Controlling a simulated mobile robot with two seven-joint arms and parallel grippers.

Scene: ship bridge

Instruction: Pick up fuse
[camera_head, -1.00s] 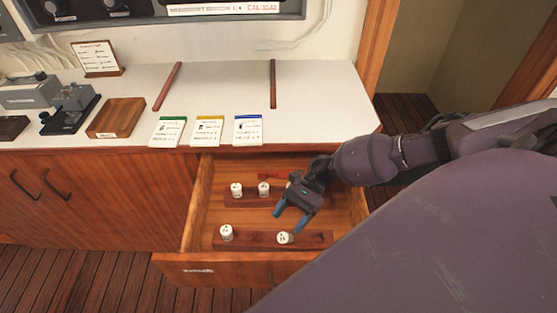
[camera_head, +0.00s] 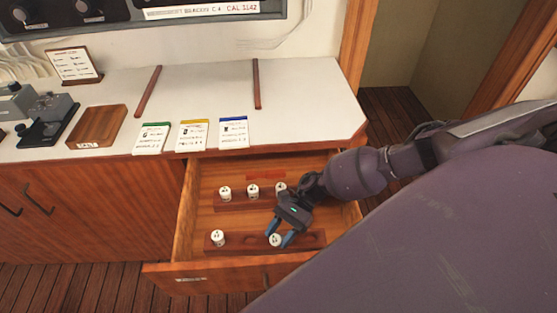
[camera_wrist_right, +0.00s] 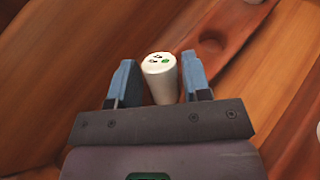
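Several white cylindrical fuses stand in an open wooden drawer, in two dark wooden racks. The front rack (camera_head: 308,237) holds a fuse at its left (camera_head: 218,238) and a fuse (camera_head: 275,240) at my right gripper. The back rack holds three fuses, at left (camera_head: 225,193), middle (camera_head: 253,191) and right (camera_head: 281,187). My right gripper (camera_head: 279,240) points down with its blue fingers open on either side of the front rack's right fuse. In the right wrist view this fuse (camera_wrist_right: 161,80) sits between the fingers (camera_wrist_right: 160,82), with dark marks and a green mark on top. My left gripper is not in view.
The drawer's front panel (camera_head: 220,276) and side walls surround the racks. The white counter (camera_head: 205,95) above holds three cards, a small wooden block (camera_head: 97,126) and a grey device (camera_head: 48,115). An empty hole shows in the wrist view (camera_wrist_right: 212,42).

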